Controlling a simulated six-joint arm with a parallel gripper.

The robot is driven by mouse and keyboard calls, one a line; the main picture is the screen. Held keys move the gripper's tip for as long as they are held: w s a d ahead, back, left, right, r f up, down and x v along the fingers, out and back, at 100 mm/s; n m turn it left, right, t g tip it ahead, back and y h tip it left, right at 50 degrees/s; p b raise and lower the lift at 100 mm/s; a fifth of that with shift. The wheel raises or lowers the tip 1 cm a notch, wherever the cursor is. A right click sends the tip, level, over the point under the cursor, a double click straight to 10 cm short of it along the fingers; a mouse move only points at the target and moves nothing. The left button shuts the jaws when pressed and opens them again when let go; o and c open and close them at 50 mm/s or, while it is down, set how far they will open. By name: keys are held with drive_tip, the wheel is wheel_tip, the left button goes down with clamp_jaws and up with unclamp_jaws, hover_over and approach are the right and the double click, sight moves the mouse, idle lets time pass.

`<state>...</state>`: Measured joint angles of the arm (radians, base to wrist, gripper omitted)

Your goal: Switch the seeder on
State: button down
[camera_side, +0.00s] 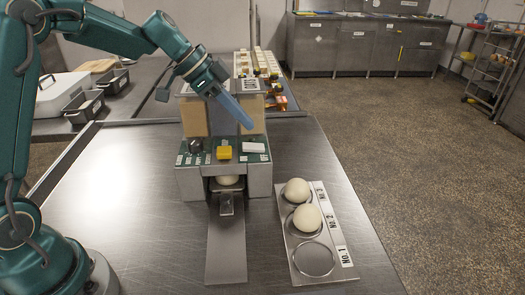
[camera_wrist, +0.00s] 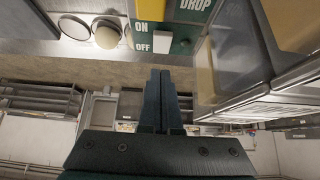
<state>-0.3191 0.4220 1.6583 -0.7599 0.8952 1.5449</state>
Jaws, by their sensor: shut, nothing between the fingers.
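The seeder (camera_side: 185,180) is a grey machine with tan hoppers and a green control panel. On the panel are a dark knob (camera_side: 196,145), a yellow button (camera_side: 224,153) and a white switch (camera_side: 255,147) at the right. In the wrist view the white switch part (camera_wrist: 162,42) sits beside the word OFF, with ON above it. My gripper (camera_side: 250,127) is shut and empty, its fingertips just above the white switch. In the wrist view its fingers (camera_wrist: 160,72) point towards the switch with a small gap in the picture. I cannot tell if they touch.
A dough ball (camera_side: 228,180) sits inside the seeder above a metal chute. A tray (camera_side: 287,250) at the right holds two dough balls (camera_side: 307,218) at No. 2 and No. 3; the No. 1 ring is empty. Tins (camera_side: 84,106) stand at the left.

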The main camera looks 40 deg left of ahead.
sight(247, 146)
drive_tip(key=shift+s+a+f, duration=0.15)
drive_tip(key=shift+f, duration=0.8)
drive_tip(key=shift+s+a+f, duration=0.1)
drive_tip(key=shift+f, duration=0.8)
drive_tip(key=shift+s+a+f, duration=0.15)
drive_tip(key=shift+s+f, duration=0.05)
drive_tip(key=shift+f, duration=0.3)
drive_tip(key=shift+r, duration=0.1)
drive_tip(key=shift+w+r, duration=0.1)
drive_tip(key=shift+r, duration=0.75)
